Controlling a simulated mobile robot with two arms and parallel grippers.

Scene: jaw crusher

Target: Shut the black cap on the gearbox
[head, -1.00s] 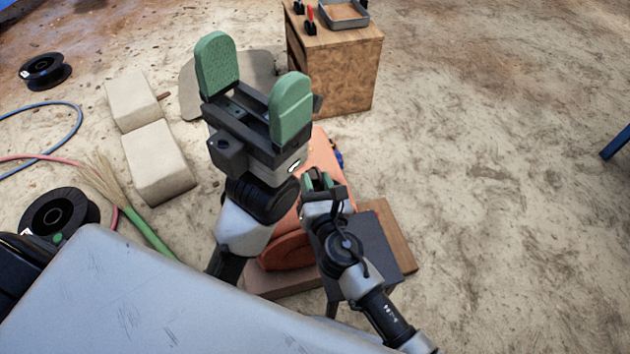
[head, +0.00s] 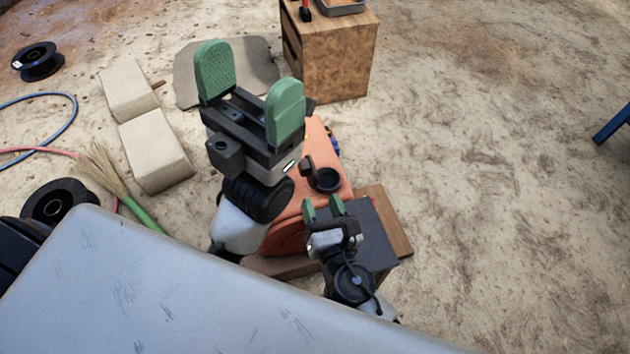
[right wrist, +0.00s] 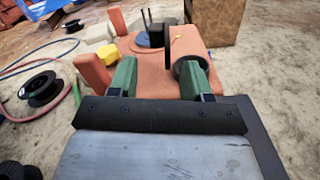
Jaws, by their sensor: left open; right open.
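The orange gearbox (head: 334,160) is partly hidden behind my left arm in the head view. On its top is a round black opening (head: 325,180). The black cap (head: 307,166) stands raised at the opening's left edge. In the right wrist view the cap (right wrist: 167,48) looks like a thin upright plate, and the opening (right wrist: 180,68) is partly behind the right finger. My right gripper (head: 322,205) is open and empty, just nearer to me than the opening. My left gripper (head: 251,72) is open and empty, raised high on the left.
A wooden cabinet (head: 330,60) stands behind the gearbox. Pale blocks (head: 155,150), a broom (head: 118,190) and black cable spools (head: 38,60) lie to the left. A grey scratched surface (head: 180,290) fills the lower left.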

